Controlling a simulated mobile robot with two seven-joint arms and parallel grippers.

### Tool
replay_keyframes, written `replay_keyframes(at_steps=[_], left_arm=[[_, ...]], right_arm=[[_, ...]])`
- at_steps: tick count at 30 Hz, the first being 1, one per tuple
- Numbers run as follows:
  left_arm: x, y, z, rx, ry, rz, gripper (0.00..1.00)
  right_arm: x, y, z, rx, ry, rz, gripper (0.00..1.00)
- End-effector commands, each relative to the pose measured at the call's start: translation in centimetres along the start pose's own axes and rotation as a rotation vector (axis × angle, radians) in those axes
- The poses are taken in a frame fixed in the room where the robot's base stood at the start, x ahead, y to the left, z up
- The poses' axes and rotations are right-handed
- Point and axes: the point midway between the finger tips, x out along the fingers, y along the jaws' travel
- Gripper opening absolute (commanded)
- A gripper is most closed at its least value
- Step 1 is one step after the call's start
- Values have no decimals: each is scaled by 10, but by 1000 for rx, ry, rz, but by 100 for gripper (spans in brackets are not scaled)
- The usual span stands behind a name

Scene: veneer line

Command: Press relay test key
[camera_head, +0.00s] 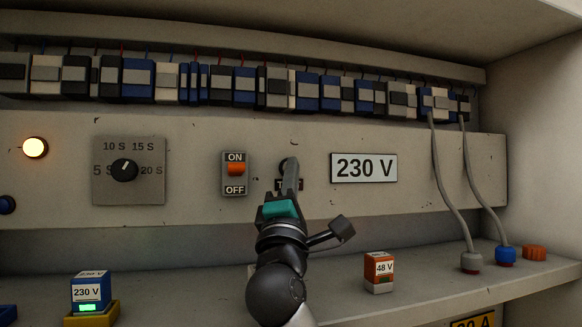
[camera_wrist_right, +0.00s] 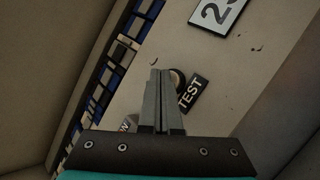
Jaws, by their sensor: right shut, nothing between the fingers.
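The relay test key is a small dark round button, mostly hidden behind my right gripper (camera_head: 290,165) in the head view. In the right wrist view, part of the key (camera_wrist_right: 178,79) shows just right of the fingertips (camera_wrist_right: 160,73). The black TEST label (camera_wrist_right: 194,92) is beside it. My right gripper is shut and empty, its tips in front of the key. I cannot tell whether they touch it. My left gripper is out of view.
The panel carries a lit lamp (camera_head: 35,148), a timer dial (camera_head: 124,169), an ON/OFF switch (camera_head: 236,172) and a 230 V plate (camera_head: 364,168). A blue 230 V relay (camera_head: 90,291) and an orange 48 V relay (camera_head: 379,271) stand on the shelf. Grey cables (camera_head: 445,185) hang at right.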

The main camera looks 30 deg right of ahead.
Motion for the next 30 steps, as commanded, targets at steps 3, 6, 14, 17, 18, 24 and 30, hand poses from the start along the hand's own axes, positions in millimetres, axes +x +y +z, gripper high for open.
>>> replay_keyframes(at_steps=[3, 6, 14, 17, 18, 24, 30], left_arm=[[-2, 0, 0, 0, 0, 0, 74], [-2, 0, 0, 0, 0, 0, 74], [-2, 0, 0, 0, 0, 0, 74], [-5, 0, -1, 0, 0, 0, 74], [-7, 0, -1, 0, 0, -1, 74], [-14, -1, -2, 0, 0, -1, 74], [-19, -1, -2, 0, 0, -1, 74]], right_arm=[[-6, -1, 1, -4, 5, -5, 0], [-7, 0, 2, -3, 5, -4, 0], [-8, 1, 2, -1, 5, -2, 0], [-12, 5, 5, 0, 6, -2, 0], [-15, 8, 8, 1, 6, -1, 0], [-29, 18, 18, 1, 7, -1, 0], [-40, 26, 26, 1, 6, -1, 0]])
